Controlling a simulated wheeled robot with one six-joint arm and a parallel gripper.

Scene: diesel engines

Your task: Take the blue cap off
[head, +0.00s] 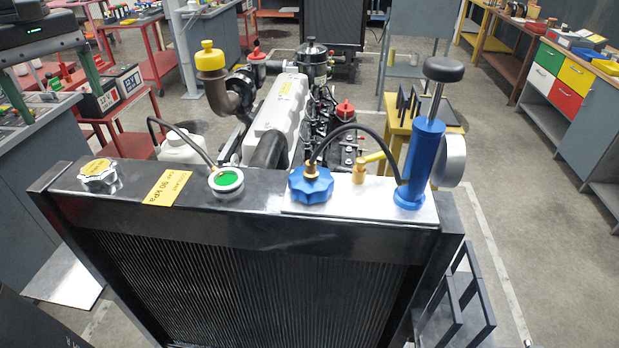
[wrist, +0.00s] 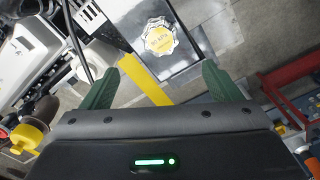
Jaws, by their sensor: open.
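The blue cap (head: 311,184) is a lobed knob on the silver plate at the right half of the radiator top. It has a brass fitting with a black hose running to a blue hand pump (head: 424,160). My gripper (head: 65,98) is at the upper left of the head view, well to the left of the blue cap. In the wrist view my gripper (wrist: 160,68) has its green fingers wide apart with nothing between them. A silver cap with a yellow label (wrist: 160,38) lies beyond the fingertips; it also shows in the head view (head: 98,176). The blue cap is not in the wrist view.
A round neck with green inside (head: 226,182) and a yellow label (head: 167,188) are on the black radiator (head: 250,270). A brass valve (head: 360,172) stands between cap and pump. The engine (head: 275,115) is behind. A red cart (head: 100,115) stands at left.

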